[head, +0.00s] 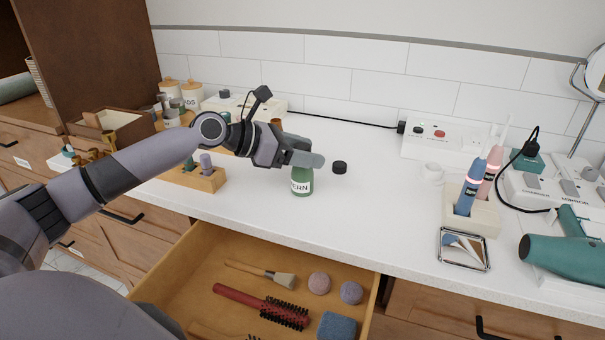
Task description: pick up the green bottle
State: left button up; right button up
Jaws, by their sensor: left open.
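The green bottle (302,182) stands upright on the white countertop, with a white label partly reading "ERN". My left gripper (312,160) is over its upper part and hides its top. The gripper is open, with its fingers pointing right. I cannot tell from this view whether the fingers are around the bottle or only in front of it or above it. My right gripper is not in view.
A small black cap (339,167) lies right of the bottle. A wooden holder (205,180) stands to its left. Below, an open drawer (205,265) holds brushes. A toothbrush stand (470,215), metal tray (463,266) and green hair dryer (560,250) are at right. The middle counter is clear.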

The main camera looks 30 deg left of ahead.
pick_arm(q)
jog(key=shift+w+d+f, duration=0.25)
jog(key=shift+w+d, duration=0.15)
jog(key=shift+w, duration=0.1)
jog(key=shift+c, duration=0.3)
grip_shut()
jog(key=shift+r, duration=0.1)
